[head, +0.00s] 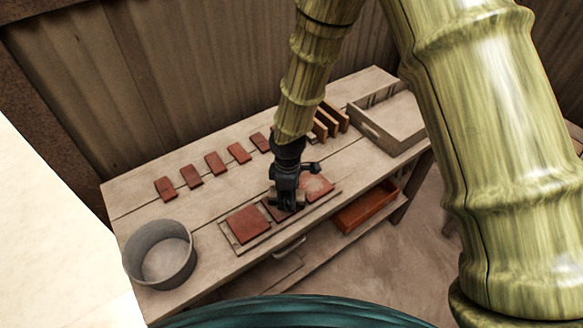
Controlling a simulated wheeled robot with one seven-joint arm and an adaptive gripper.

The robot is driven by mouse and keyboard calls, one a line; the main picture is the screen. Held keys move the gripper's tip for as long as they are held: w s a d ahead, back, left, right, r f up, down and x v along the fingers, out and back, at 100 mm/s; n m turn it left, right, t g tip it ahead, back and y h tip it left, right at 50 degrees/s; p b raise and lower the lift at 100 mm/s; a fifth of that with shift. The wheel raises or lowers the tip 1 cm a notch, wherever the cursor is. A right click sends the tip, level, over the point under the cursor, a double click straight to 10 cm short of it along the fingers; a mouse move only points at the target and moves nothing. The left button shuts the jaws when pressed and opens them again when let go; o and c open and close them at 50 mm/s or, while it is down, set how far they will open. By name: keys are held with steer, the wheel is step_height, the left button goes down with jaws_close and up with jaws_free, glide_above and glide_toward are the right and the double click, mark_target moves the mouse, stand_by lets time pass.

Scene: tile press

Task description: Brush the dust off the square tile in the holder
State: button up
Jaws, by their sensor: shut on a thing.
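A wooden holder (262,242) lies near the front edge of the workbench, with three square reddish tiles in a row. The left tile (248,224) is plain dark red. The middle tile (268,211) is mostly hidden by my gripper. The right tile (318,186) looks paler and mottled, as with dust. My gripper (287,204) points down over the middle tile, near the right tile's left edge. It is shut on a small tan thing (273,198), probably the brush, mostly hidden by the fingers. I cannot tell whether it touches a tile.
A round grey tub (160,253) stands at the bench's left end. Several small red tiles (215,163) lie in a row behind the holder. Upright wooden pieces (334,117) and a wooden tray (388,124) are at the back right. An orange-brown tray (366,208) sits on the lower shelf.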

steer(key=shift+w+d+r, duration=0.2)
steer(key=shift+w+d, duration=0.15)
steer(key=shift+d, duration=0.05)
steer(key=shift+w+d+r+p, duration=0.25)
steer(key=shift+w+d+p, duration=0.15)
steer(key=shift+d, duration=0.25)
step_height(320, 180, up, 3)
steer(key=shift+s+a+p, duration=0.1)
steer(key=shift+s+p, duration=0.05)
steer(key=shift+p, duration=0.75)
step_height(320, 180, up, 2)
steer(key=shift+a+r+p, duration=0.1)
steer(key=shift+p, duration=0.7)
steer(key=shift+r+p, duration=0.8)
steer(key=shift+r, duration=0.3)
steer(key=shift+f, duration=0.1)
